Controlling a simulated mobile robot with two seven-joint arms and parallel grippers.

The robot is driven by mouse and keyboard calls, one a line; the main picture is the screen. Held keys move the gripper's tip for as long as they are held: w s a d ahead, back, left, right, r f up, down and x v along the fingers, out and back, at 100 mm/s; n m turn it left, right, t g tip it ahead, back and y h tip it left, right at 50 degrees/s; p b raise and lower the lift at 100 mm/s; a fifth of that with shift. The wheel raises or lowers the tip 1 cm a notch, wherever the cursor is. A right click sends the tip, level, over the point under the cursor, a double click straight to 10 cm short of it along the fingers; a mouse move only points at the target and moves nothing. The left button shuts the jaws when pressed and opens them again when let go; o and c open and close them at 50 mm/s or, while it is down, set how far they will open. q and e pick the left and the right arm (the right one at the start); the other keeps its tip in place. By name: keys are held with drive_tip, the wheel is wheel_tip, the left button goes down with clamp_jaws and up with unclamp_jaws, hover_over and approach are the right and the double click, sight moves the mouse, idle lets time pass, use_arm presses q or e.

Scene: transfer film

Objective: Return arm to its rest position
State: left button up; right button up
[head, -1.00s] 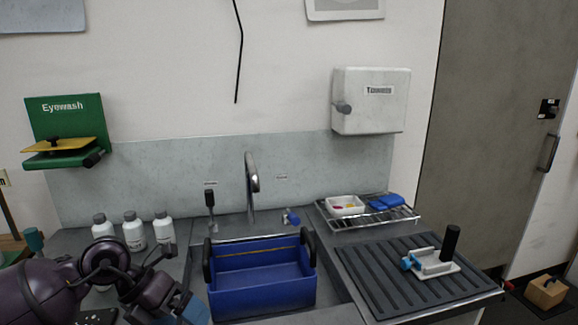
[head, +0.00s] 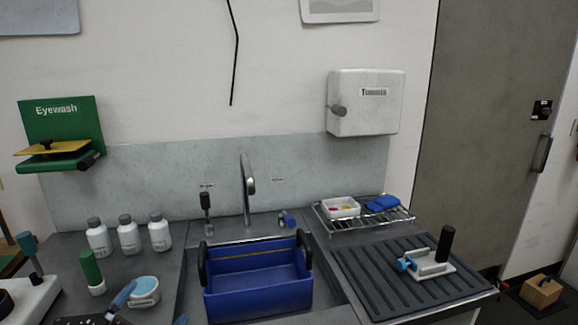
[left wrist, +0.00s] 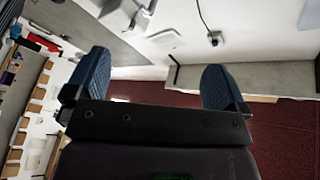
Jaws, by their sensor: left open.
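Most of my left arm is outside the head view. My right gripper is in neither view.
A blue handled crate (head: 257,296) sits in the sink. A ribbed black mat (head: 395,282) holds a black-handled white tool (head: 433,266). A wire rack (head: 357,222) is behind.

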use_arm(q)
drive_tip(key=s+a+f+n+g+y, duration=0.6)
drive_tip(key=s+f+n+g+y, duration=0.15)
drive_tip(key=f, duration=0.35)
drive_tip(key=s+d+f+n+g+h, duration=0.1)
drive_tip(key=s+f+n+g, duration=0.1)
drive_tip(key=s+f+g, duration=0.45)
drive_tip(key=s+f+n+g+h, duration=0.2)
drive_tip(key=s+f, duration=0.1)
drive_tip(key=s, duration=0.7)
drive_tip(key=w+f+m+t, duration=0.1)
drive_tip(key=w+f+t, duration=0.6)
drive_tip(key=f, duration=0.3)
drive_tip(key=shift+h, duration=0.25)
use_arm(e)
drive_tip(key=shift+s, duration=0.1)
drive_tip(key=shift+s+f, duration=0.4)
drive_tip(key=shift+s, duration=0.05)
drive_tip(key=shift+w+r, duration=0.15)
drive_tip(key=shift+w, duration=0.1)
